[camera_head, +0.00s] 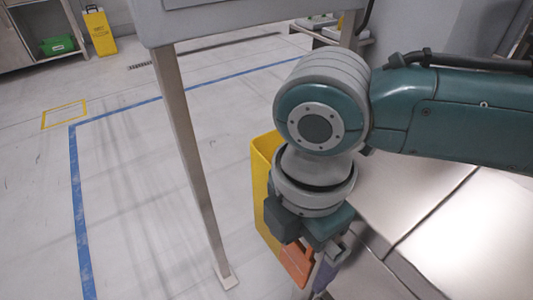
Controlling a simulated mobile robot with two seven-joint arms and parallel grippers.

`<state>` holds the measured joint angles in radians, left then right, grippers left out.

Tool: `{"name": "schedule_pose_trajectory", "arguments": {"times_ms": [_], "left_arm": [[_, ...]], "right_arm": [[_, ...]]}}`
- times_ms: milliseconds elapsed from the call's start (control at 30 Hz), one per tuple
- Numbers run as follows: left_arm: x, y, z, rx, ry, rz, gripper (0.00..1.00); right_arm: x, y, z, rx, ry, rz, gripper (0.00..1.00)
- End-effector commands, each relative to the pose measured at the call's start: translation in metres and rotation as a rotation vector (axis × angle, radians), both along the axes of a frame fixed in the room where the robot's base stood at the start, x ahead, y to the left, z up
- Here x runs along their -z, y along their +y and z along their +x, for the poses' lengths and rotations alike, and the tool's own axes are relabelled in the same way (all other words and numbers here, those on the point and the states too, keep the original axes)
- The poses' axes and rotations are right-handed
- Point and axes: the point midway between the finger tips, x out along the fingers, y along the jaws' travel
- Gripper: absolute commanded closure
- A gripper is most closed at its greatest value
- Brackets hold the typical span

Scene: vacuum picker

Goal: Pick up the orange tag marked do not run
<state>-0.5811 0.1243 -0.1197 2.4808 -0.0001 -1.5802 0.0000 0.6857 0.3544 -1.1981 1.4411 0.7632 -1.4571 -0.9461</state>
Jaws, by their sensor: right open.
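My right gripper (318,272) points down at the lower middle of the head view and is open. An orange flat piece (296,264), which looks like the tag, shows just below and left of the gripper body, close to the fingers. The gripper hides part of it, and I cannot read any marking on it. Whether a finger touches it I cannot tell. My left gripper is not in view.
A yellow bin-like container (262,152) stands directly behind and left of my right wrist. A metal surface (440,215) lies to the right under my arm. A steel table leg (196,165) stands left. The floor further left is clear, with blue tape (76,190).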

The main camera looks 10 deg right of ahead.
Motion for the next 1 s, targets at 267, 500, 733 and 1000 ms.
{"name": "schedule_pose_trajectory", "arguments": {"times_ms": [267, 500, 733, 1000], "left_arm": [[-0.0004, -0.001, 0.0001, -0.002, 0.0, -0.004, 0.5], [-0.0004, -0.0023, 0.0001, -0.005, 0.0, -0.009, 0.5], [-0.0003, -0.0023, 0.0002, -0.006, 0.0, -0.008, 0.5], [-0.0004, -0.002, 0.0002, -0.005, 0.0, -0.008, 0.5]], "right_arm": [[-0.0006, 0.0, 0.0, 0.0, 0.0, 0.0, 0.22], [-0.0007, 0.0, 0.0001, 0.0, 0.0, 0.0, 0.49], [-0.0007, -0.0001, 0.0001, 0.001, 0.0, 0.0, 0.75], [-0.0009, 0.0, 0.0001, 0.001, 0.0, 0.0, 0.84]]}}
